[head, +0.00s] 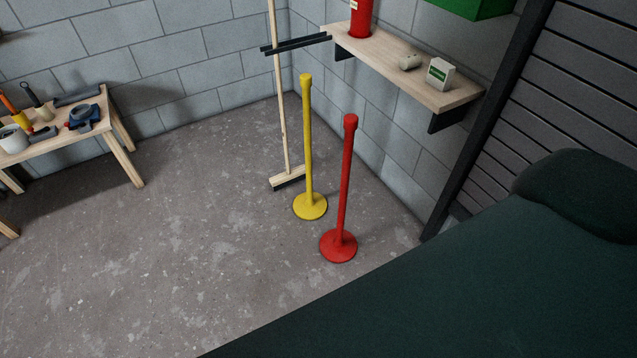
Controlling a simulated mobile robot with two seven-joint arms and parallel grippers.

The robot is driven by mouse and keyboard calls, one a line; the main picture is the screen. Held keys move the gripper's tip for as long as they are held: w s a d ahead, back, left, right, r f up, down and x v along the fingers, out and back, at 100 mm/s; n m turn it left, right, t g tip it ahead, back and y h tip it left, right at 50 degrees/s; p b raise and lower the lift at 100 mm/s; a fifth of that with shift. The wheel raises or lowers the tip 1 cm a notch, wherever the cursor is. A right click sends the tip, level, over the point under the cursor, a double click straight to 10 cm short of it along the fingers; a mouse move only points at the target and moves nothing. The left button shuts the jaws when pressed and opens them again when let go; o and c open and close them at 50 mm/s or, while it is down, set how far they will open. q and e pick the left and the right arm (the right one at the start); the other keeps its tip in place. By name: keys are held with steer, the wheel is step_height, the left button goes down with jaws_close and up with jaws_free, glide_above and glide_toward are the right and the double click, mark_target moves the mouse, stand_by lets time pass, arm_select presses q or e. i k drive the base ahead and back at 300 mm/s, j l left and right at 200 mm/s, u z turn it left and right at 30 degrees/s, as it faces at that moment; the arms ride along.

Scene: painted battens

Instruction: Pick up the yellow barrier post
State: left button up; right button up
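The yellow barrier post (308,145) stands upright on its round base on the concrete floor, near the corner of the room. A red barrier post (345,185) stands upright just to its right and nearer to me. The two posts are apart, with a narrow gap between their bases. Neither of my grippers shows in the head view, and nothing touches the yellow post from my side.
A broom (281,100) leans in the corner behind the yellow post. A wall shelf (405,72) juts out at the right. A large dark green covered shape (480,270) fills the lower right. A wooden bench (118,155) stands left. The floor (170,260) between is clear.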

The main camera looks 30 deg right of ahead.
mark_target(309, 206)
steer(key=i+j+z, duration=0.15)
steer(key=i+z, duration=0.3)
steer(key=i+j+z, duration=0.25)
steer(key=z, duration=0.2)
steer(key=i+j+z, duration=0.3)
steer(key=z, duration=0.15)
steer(key=i+j+z, duration=0.2)
steer(key=j+z, duration=0.2)
steer(key=j, duration=0.15)
steer(key=i+j+z, duration=0.1)
steer(key=j+z, duration=0.15)
steer(key=j, duration=0.15)
steer(key=i+j+z, duration=0.2)
steer(key=j, duration=0.2)
steer(key=k, duration=0.1)
